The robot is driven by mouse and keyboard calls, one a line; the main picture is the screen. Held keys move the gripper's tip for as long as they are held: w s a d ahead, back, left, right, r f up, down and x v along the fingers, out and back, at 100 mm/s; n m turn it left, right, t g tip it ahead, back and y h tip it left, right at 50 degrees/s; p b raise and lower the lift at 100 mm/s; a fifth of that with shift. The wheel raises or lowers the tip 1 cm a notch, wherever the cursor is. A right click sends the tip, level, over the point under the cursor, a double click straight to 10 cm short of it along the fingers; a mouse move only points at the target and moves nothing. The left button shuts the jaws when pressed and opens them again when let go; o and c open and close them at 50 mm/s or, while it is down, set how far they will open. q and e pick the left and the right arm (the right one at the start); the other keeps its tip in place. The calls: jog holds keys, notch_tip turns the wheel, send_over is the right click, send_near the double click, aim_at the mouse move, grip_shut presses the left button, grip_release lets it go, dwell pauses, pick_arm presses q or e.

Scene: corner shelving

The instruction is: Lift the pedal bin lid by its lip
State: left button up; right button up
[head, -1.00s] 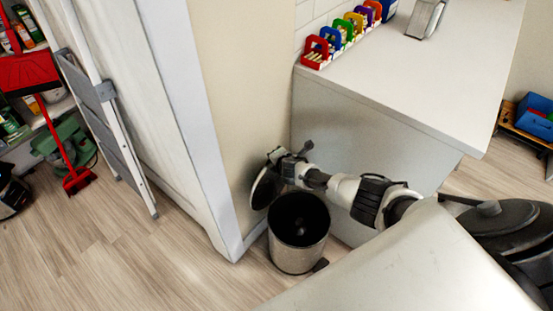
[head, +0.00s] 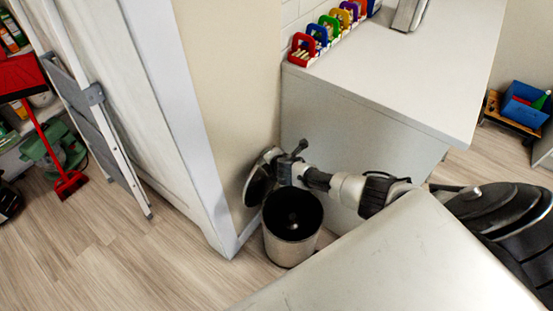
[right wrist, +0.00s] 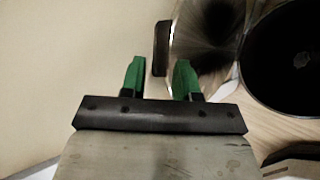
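The pedal bin (head: 291,250) is a metal cylinder with a dark, open mouth, standing on the floor by the wall corner. Its round lid (head: 256,180) stands raised on edge at the bin's back left, close to the beige wall. My right gripper (head: 284,168) is beside the lid, above the bin's far rim. In the right wrist view the green fingers (right wrist: 160,78) are apart, with a gap between them. A small dark block, perhaps the lip (right wrist: 160,48), lies beyond the gap beside the shiny lid (right wrist: 205,50). The bin's mouth (right wrist: 290,60) is at right. My left gripper is not in view.
A beige wall (head: 235,90) and a white-topped counter (head: 400,80) close in the corner around the bin. Coloured holders (head: 302,50) line the counter. A folded stepladder (head: 100,120) and red broom (head: 68,180) are at left. The floor (head: 120,250) left of the bin is clear.

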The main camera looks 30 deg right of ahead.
jog(key=p+v, duration=0.2)
jog(key=v, duration=0.5)
jog(key=shift+s+r, duration=0.15)
jog(key=shift+s, duration=0.05)
jog(key=s+f+m+g, duration=0.3)
jog(key=s+f+m, duration=0.2)
jog(key=s+f, duration=0.6)
jog(key=s+a+f+m+g, duration=0.2)
jog(key=s+f+m, duration=0.2)
jog(key=s, duration=0.8)
jog(key=s+a+f+m+g, duration=0.2)
jog(key=s+f, duration=0.5)
jog(key=s, duration=0.5)
jog(key=s+a+f+m+g+y, duration=0.1)
jog(key=s+a+f+m+g, duration=0.1)
jog(key=s+f+m, duration=0.4)
jog(key=s+a+m, duration=0.1)
jog(key=s, duration=0.4)
jog(key=shift+s+a+g, duration=0.25)
jog(key=shift+s+g, duration=0.15)
